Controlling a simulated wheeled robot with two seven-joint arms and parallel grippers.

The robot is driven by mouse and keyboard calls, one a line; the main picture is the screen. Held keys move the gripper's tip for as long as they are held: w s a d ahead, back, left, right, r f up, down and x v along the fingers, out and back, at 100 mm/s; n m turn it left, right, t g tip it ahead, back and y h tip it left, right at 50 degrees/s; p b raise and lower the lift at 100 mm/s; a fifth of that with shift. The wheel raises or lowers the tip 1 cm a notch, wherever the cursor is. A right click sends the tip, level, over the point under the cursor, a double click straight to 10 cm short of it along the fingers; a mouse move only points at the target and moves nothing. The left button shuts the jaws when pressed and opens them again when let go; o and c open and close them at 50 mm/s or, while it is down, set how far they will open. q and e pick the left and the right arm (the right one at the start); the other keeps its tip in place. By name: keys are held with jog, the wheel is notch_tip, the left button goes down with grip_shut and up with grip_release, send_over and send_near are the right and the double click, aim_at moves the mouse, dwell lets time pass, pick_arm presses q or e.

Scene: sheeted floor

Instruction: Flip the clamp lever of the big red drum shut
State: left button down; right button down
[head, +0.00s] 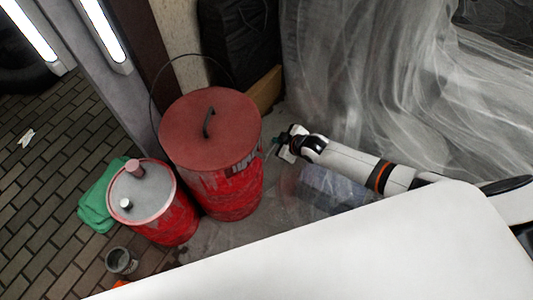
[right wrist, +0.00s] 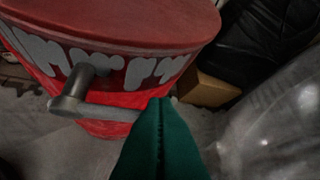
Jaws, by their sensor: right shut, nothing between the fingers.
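The big red drum (head: 228,187) stands upright with a dull red lid that has a black handle. In the right wrist view its lid (right wrist: 140,20) fills the top, above a red side with grey drips. A grey metal clamp lever (right wrist: 100,112) with a round stub at its left end crosses in front of the drum. Its right part passes behind my green fingertips, so I cannot tell how it joins the drum. My right gripper (head: 285,147) is beside the drum's right side; its green fingers (right wrist: 160,105) are shut and empty, close to the lever. Contact is unclear. My left gripper is out of view.
A smaller red drum (head: 172,216) with a grey top stands left of the big one. A green cloth (head: 97,202) and a dark can (head: 121,261) lie near it. A cardboard box (right wrist: 205,90) and black bag are behind. Clear plastic sheeting (head: 370,70) hangs at right.

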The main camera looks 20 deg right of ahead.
jog(key=s+d+r+p, duration=0.2)
jog(key=r, duration=0.3)
jog(key=s+d+r+p, duration=0.2)
jog(key=s+r+p, duration=0.1)
jog(key=r, duration=0.3)
jog(key=shift+s+d, duration=0.2)
jog(key=shift+d, duration=0.1)
